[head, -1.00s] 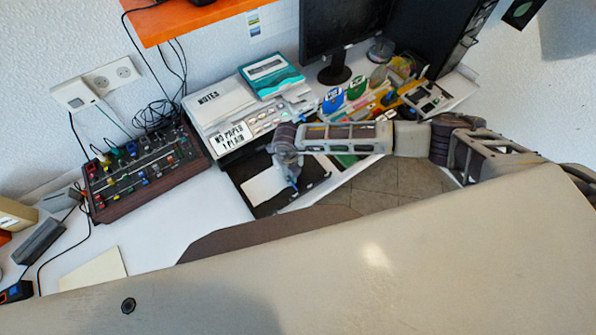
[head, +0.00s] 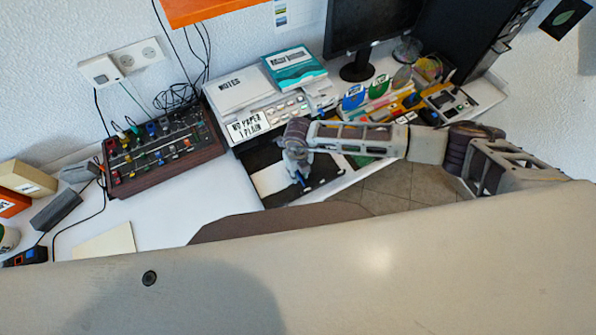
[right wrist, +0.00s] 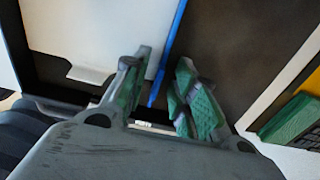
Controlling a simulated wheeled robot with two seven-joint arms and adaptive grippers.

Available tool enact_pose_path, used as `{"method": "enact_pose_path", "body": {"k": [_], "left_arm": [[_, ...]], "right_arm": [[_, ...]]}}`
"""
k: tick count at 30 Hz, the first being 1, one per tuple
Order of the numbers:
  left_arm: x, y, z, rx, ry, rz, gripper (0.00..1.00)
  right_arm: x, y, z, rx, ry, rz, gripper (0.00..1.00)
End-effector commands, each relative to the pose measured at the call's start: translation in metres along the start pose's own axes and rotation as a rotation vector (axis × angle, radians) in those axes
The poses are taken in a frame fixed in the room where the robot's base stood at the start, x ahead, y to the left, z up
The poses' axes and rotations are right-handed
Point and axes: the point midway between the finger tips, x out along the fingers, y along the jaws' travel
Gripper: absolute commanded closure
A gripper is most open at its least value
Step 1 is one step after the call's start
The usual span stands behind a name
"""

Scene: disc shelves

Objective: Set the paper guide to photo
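The printer (head: 232,93) stands on the white desk, with a display reading "NO PAPER 1 PLAIN" (head: 247,126). Its black paper tray (head: 262,156) is out at the front, with white paper (head: 270,180) in its left part. The blue paper guide (right wrist: 167,60) is a thin upright strip along the paper's right edge. My right gripper (head: 300,180) is over the tray. In the right wrist view its green-padded fingers (right wrist: 163,68) are apart, with the blue guide between them; contact is unclear. The guide's markings are not readable. My left gripper is not in view.
A mixer-like box (head: 160,150) with cables stands left of the printer. A monitor (head: 372,25) and organiser with coloured items (head: 385,95) stand to the right. The desk between mixer and tray is clear.

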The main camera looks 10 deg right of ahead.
Motion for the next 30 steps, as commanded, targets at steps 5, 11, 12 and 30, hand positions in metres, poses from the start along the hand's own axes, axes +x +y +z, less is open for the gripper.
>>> {"method": "enact_pose_path", "body": {"k": [5,11,12,30], "left_arm": [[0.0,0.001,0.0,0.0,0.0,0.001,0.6],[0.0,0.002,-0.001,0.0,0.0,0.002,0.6],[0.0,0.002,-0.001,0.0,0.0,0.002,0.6],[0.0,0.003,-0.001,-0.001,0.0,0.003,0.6]], "right_arm": [[-0.006,0.0,0.001,0.0,-0.001,0.001,0.72],[-0.024,0.0,0.001,0.0,-0.001,0.001,0.72],[-0.029,0.0,0.001,0.0,-0.002,0.001,0.72],[-0.11,0.0,0.001,0.0,-0.002,0.0,0.72]]}}
